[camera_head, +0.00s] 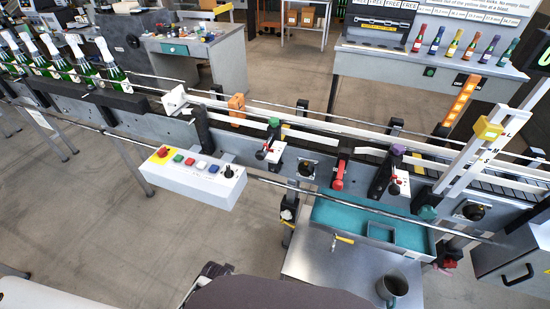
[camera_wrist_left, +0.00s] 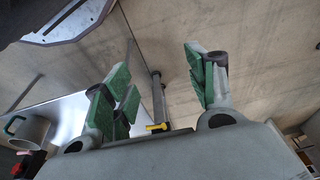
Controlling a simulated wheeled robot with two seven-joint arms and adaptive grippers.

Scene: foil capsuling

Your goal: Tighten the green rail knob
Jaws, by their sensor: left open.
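A small green knob (camera_head: 274,122) tops a dark post on the conveyor's guide rail, left of a red clamp (camera_head: 340,170) and a purple-topped clamp (camera_head: 396,150). A second, teal-green knob (camera_head: 427,213) sits lower at the right, by the teal tray. I cannot tell how tight either is. My left gripper (camera_wrist_left: 155,70) shows in the left wrist view with green-padded fingers spread wide and nothing between them. It is away from the knobs, and neither knob shows clearly in that view. My right gripper is not in view.
A white control box (camera_head: 200,178) with coloured buttons juts from the conveyor front. Green bottles (camera_head: 110,68) stand at the left.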

